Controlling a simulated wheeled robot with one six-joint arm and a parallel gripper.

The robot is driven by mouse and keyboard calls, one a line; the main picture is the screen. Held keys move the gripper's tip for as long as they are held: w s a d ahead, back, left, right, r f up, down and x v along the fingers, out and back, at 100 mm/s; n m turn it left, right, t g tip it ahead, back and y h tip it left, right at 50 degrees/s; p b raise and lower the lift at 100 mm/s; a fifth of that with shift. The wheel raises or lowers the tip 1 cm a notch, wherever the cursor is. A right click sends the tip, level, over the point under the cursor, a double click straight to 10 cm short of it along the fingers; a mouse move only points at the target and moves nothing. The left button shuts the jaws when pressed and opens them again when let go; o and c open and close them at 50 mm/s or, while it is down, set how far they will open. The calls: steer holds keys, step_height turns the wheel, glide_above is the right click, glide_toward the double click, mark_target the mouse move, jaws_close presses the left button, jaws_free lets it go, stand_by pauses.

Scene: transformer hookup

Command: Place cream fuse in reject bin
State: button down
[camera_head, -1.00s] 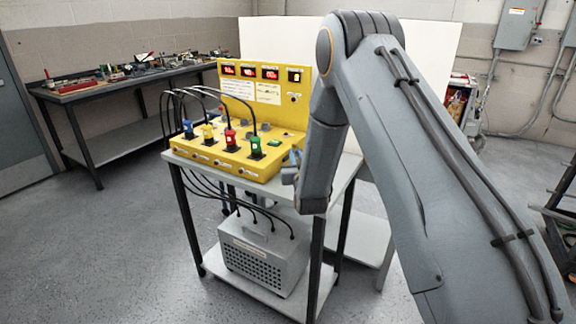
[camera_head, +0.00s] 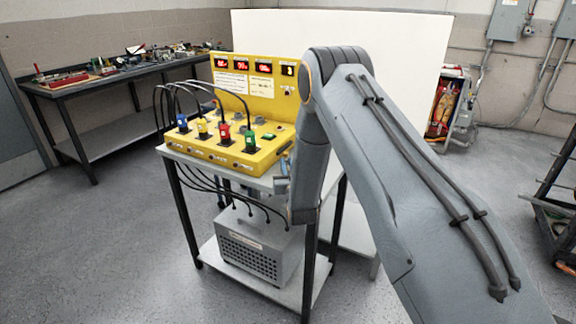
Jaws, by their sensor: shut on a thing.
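My gripper (camera_head: 282,177) shows only in part, beside the right end of the yellow test panel (camera_head: 205,152), at the right edge of the grey cart top. My forearm hides most of it. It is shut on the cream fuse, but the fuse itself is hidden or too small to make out. I cannot make out a reject bin in this view. The panel holds blue, yellow, red and green plugs (camera_head: 250,141) with black cables, and lit red displays (camera_head: 263,68).
A grey vented box (camera_head: 262,252) sits on the cart's lower shelf. A cluttered workbench (camera_head: 100,82) stands at the back left. A white board (camera_head: 400,40) stands behind the cart. A dark rack (camera_head: 553,205) is at the right. The floor left of the cart is clear.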

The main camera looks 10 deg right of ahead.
steer(key=c, duration=1.7)
jaws_free()
steer(key=shift+f, duration=0.1)
steer(key=shift+c, duration=0.2)
